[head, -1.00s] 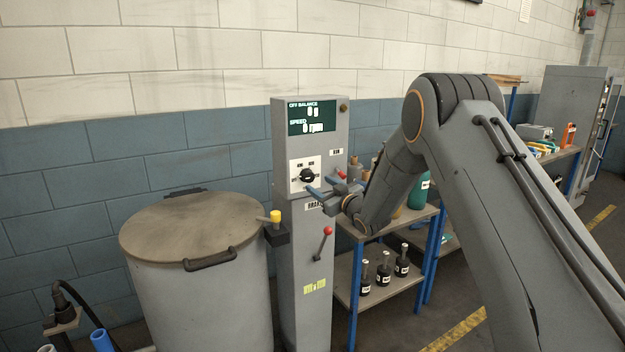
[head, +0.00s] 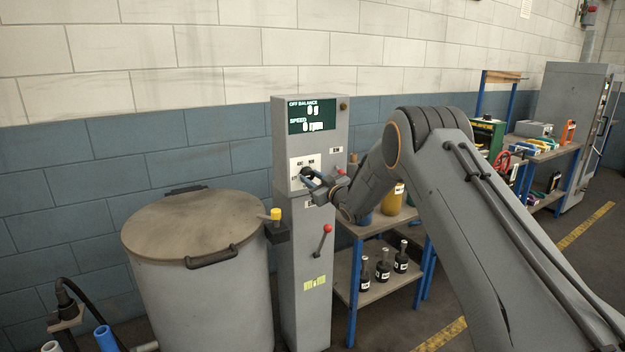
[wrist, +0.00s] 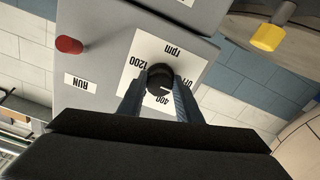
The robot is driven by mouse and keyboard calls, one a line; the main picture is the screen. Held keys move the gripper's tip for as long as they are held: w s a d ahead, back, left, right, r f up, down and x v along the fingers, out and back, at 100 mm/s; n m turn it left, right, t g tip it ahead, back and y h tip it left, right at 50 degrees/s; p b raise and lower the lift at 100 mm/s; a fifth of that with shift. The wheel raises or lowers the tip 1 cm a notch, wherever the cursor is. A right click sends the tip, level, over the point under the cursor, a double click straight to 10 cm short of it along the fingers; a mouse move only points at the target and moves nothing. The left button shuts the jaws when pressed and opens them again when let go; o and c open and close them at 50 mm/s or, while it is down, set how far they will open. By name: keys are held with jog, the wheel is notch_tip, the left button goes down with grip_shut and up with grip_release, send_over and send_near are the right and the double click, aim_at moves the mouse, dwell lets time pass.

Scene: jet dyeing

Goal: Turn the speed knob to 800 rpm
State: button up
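The black speed knob (wrist: 160,77) sits on a white dial plate (wrist: 141,45) marked OFF, 400, 1200 and rpm; one label is hidden. In the head view, the knob is mostly hidden behind my gripper (head: 309,177), with the dial plate's upper part (head: 297,162) showing. My gripper's two fingers (wrist: 159,92) stand on either side of the knob in the wrist view, spread apart; firm contact is not clear. The knob's exact pointer direction is hard to tell. The display (head: 311,115) above reads off balance 0 g and speed 0 rpm.
A red RUN button (wrist: 69,45) is beside the dial. A red-knobbed lever (head: 324,239) is lower on the grey cabinet (head: 306,320). A yellow-topped part (head: 276,214) and grey drum (head: 205,290) stand left. A shelf with bottles (head: 383,265) stands right.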

jog(key=c, duration=0.3)
jog(key=shift+c, duration=0.2)
jog(key=m+b, duration=0.3)
jog(key=m, duration=0.1)
jog(key=shift+f+m, duration=0.1)
jog(key=shift+m, duration=0.3)
jog(key=m+b, duration=0.1)
jog(key=m, duration=0.2)
jog(key=shift+a+m+b, duration=0.1)
jog(key=shift+m+b, duration=0.2)
jog(key=shift+b, duration=0.05)
jog(key=m+b, duration=0.1)
jog(key=m, duration=0.3)
jog(key=shift+s, duration=0.1)
jog(key=m, duration=0.6)
jog(key=shift+r, duration=0.3)
jog(key=m, duration=0.5)
jog(key=shift+r, duration=0.1)
jog(key=shift+m, duration=0.3)
